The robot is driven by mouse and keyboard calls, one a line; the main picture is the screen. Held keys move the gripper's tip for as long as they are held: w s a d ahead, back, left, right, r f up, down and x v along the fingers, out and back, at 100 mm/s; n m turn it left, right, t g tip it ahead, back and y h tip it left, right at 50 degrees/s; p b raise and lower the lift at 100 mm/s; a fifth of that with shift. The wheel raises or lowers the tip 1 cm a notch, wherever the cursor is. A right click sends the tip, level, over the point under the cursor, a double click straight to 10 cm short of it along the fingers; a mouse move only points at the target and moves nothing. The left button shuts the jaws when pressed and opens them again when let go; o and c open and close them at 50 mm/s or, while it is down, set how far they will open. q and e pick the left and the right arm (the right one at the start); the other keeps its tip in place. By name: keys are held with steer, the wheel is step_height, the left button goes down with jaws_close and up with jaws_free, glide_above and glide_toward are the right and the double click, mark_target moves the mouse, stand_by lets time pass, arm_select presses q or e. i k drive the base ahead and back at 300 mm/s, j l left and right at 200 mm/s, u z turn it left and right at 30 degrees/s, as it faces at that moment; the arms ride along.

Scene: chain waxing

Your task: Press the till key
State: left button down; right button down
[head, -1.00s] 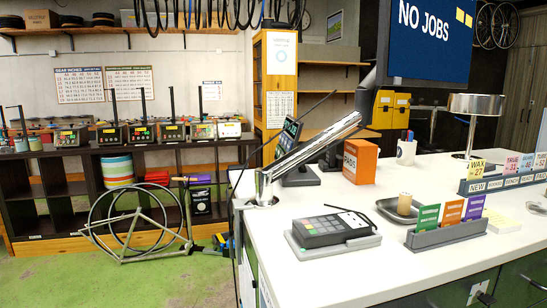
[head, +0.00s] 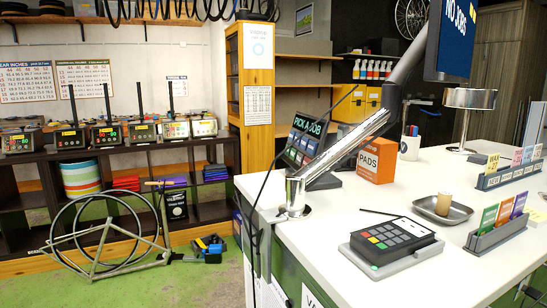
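A dark keypad terminal (head: 393,240) with green, yellow, red and grey keys lies on a grey base near the front left corner of the white counter (head: 323,247). A thin dark stylus-like rod lies at its back edge. A tilted black panel (head: 303,148) reading "PICK A JOB", with several coloured buttons, stands behind a shiny metal post and is partly hidden by it. I cannot tell which key is the till key. Neither of my grippers is in view.
The metal post (head: 340,145) rises from the counter and carries a blue screen (head: 455,40). An orange PADS box (head: 377,160), a tray (head: 442,210) with a small cylinder, and card holders stand on the counter. A bicycle frame (head: 108,245) stands on the green floor at left.

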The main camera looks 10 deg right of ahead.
mark_target(299, 159)
steer(key=i+j+u, duration=0.1)
steer(key=i+j, duration=0.55)
steer(key=i, duration=0.25)
steer(key=i+u, duration=0.1)
steer(key=i, duration=0.2)
